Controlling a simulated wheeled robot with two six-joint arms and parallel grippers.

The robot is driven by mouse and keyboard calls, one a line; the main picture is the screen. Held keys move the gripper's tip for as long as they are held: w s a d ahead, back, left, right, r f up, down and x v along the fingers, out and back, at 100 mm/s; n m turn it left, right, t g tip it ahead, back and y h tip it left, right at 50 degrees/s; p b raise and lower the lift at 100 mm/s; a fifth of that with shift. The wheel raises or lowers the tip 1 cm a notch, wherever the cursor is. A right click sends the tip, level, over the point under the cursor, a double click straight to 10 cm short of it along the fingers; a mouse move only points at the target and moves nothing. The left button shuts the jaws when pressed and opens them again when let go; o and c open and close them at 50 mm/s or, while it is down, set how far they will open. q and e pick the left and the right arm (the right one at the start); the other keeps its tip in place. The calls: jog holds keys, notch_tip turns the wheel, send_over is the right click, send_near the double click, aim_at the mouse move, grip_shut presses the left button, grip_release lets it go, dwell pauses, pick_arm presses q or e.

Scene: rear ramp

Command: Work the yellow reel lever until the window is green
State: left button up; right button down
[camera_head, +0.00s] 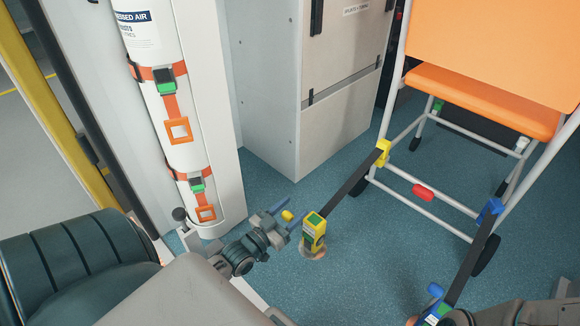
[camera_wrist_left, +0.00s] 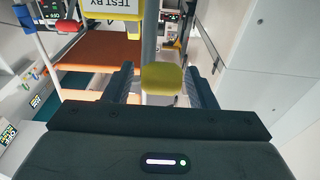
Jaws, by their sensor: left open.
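The yellow reel (camera_head: 314,232) stands on the floor anchor, with a dark strap running up to a yellow hook (camera_head: 383,152) on the wheelchair frame. A green patch, apparently its window (camera_head: 314,218), shows on its top. The yellow lever knob (camera_head: 287,215) sticks out on the reel's left side. My left gripper (camera_head: 285,213) is open, its blue-grey fingers on either side of the knob. In the left wrist view the knob (camera_wrist_left: 162,79) sits between the spread fingers, with gaps visible on both sides. Only dark parts of my right arm show at the bottom right; its fingers are hidden.
An orange-seated wheelchair (camera_head: 480,100) stands at the right. A blue reel (camera_head: 437,300) with a strap to a blue hook (camera_head: 490,211) is at bottom right. A grey cabinet (camera_head: 340,90) and white air cylinders (camera_head: 165,100) stand behind. Blue floor (camera_head: 360,270) is clear right of the yellow reel.

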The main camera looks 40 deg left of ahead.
pick_arm(q)
jog(key=shift+s, duration=0.1)
jog(key=shift+s+p, duration=0.35)
jog(key=s+f+p, duration=0.1)
jog(key=s+p, duration=0.3)
jog(key=s, duration=0.5)
jog(key=shift+s+a+f, duration=0.15)
jog(key=shift+s+a, duration=0.25)
jog(key=shift+a, duration=0.05)
